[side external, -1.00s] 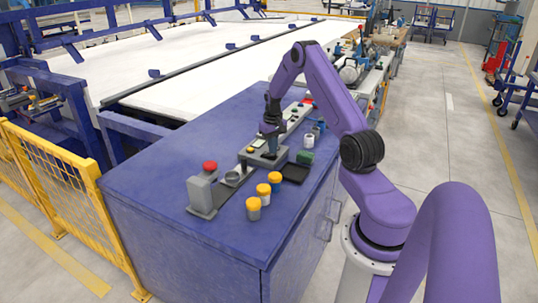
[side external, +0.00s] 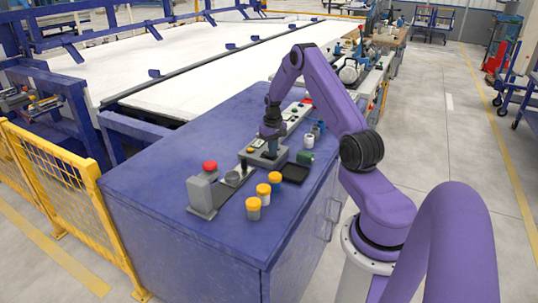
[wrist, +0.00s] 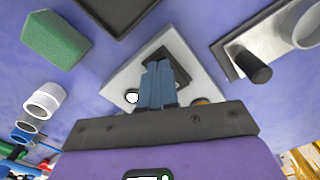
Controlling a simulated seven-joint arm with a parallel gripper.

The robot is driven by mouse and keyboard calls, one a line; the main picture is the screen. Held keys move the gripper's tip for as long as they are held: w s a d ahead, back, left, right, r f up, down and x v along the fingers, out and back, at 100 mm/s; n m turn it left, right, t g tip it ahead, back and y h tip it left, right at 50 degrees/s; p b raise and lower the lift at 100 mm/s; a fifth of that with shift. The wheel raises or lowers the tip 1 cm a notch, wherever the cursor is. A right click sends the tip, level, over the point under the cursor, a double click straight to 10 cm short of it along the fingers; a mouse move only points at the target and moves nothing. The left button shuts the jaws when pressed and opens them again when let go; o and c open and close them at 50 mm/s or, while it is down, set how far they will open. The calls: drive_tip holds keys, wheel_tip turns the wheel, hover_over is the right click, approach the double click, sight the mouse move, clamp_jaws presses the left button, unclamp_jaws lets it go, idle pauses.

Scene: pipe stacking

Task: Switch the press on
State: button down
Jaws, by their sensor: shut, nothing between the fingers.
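My gripper (side external: 270,154) points down over a light grey control box (side external: 280,161) on the blue cabinet. In the wrist view its blue fingers (wrist: 157,88) are together and empty, in front of a dark square part (wrist: 180,62) on the box top. A white button (wrist: 132,97) shows left of the fingers, and an orange one (wrist: 201,101) is partly hidden on the right. The fingers hide part of the dark square; I cannot tell whether they touch it. A grey upright unit with a red knob (side external: 209,166) stands towards the front left.
Several yellow-capped jars (side external: 263,191) stand on the cabinet top (side external: 235,235). A black tray (side external: 294,174) and a green block (wrist: 55,39) lie close to the box. White pipe (wrist: 44,99) and blue pieces are behind. A black knob (wrist: 251,67) rises at right in the wrist view.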

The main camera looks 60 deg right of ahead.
drive_tip(key=shift+r, duration=3.45)
